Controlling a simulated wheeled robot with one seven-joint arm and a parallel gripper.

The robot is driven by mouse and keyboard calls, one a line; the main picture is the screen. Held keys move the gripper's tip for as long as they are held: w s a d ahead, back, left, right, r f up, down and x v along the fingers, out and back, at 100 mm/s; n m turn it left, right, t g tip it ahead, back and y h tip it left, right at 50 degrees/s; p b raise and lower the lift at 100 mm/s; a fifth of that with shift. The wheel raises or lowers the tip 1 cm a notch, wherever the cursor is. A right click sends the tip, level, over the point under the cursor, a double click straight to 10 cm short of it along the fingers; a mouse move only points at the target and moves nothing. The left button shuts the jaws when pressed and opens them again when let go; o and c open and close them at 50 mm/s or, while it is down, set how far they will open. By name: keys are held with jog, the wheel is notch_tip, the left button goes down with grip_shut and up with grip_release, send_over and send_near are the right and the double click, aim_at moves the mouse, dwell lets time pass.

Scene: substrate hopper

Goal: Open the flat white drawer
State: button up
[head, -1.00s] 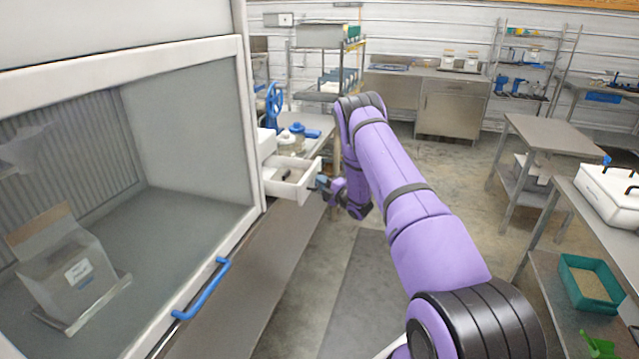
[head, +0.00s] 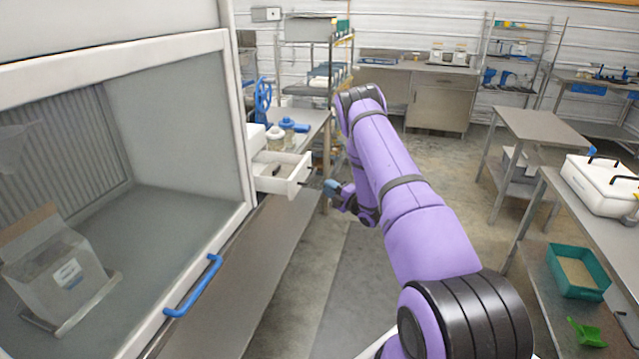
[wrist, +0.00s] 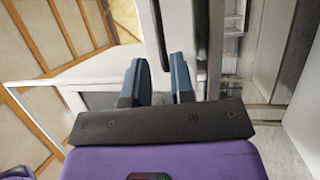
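The flat white drawer (head: 296,178) is pulled out from its white housing beside the large cabinet. Its inside shows, with a small dark item (head: 277,170) in it. A short dark handle (head: 308,182) is on its front. My gripper (head: 328,186) is just right of the drawer front, with a small gap to the handle. In the wrist view, the two blue fingers of my gripper (wrist: 160,80) are apart with nothing clearly held between them. A pale panel edge, likely the drawer front, lies beyond them.
The cabinet with a blue handle (head: 194,287) stands at the left. A side table (head: 540,128) and a bench with a white box (head: 600,187) are at the right. Floor between is free.

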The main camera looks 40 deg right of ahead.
jog(key=shift+v, duration=1.05)
jog(key=w+a+r+m+g+h, duration=0.1)
jog(key=w+a+r+m+h, duration=0.15)
jog(key=r, duration=0.65)
jog(key=w+a+r+m+g+h, duration=0.1)
jog(key=a+r+m+h, duration=0.15)
jog(key=r, duration=0.55)
jog(key=w+a+r+m+g+h, duration=0.1)
jog(key=w+r+m+g+h, duration=0.15)
jog(key=r, duration=0.65)
jog(key=s+a+r+m+g, duration=0.1)
jog(key=s+a+r+m, duration=0.4)
jog(key=r, duration=0.3)
jog(key=s+a+r+m+g, duration=0.2)
jog(key=s+a+r, duration=0.4)
jog(key=s, duration=0.3)
jog(key=s+a+m+g, duration=0.2)
jog(key=s+a, duration=0.2)
jog(key=s, duration=0.7)
jog(key=s+a+m+g+y, duration=0.1)
jog(key=s+a, duration=0.4)
jog(key=s, duration=0.5)
jog(key=s+a+m+g+y, duration=0.1)
jog(key=s+a+m+g, duration=0.1)
jog(key=s, duration=0.9)
jog(key=a+r+g, duration=0.1)
jog(key=a, duration=0.1)
jog(key=shift+s+a+m+g, duration=0.3)
jog(key=shift+s+m+g, duration=0.05)
